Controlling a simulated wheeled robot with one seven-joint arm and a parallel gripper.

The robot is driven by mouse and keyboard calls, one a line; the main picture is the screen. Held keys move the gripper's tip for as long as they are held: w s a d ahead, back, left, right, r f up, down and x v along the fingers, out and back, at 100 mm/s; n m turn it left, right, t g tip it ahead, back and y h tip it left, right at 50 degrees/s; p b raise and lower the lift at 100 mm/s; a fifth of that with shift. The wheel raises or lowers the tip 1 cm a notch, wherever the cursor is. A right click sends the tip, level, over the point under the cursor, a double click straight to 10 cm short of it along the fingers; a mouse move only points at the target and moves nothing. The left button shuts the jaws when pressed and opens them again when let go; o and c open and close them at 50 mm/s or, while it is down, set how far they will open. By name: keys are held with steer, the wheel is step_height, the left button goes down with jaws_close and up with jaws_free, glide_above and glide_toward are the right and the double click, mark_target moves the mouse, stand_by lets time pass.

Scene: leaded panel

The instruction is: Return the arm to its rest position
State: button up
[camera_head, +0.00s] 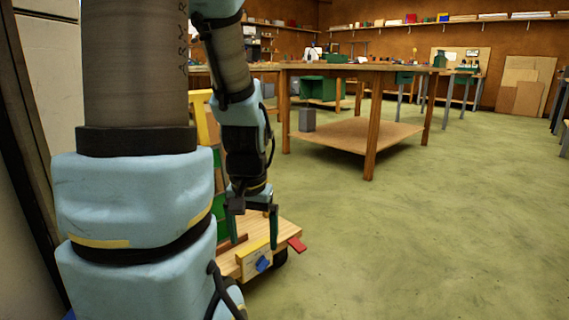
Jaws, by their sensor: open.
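My gripper (253,238) hangs at the end of my blue-and-dark arm, left of the picture's middle, with its two fingers pointing down. The fingers are apart, and I see nothing held between them. The gripper is over or just in front of a low light-wood surface (286,229); I cannot tell whether the fingertips touch anything there. My large upper arm links fill the left side and hide much of that surface.
A small wooden block with a yellow top and blue piece (262,263) is below the gripper. A red piece (297,244) sticks out at the right edge. A large wooden workbench (370,67) with a lower shelf stands behind. Open green floor (430,230) lies to the right.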

step_height(320, 180, up, 39)
steer(key=n+p, duration=0.1)
steer(key=p, duration=3.7)
steer(key=shift+s, duration=0.25)
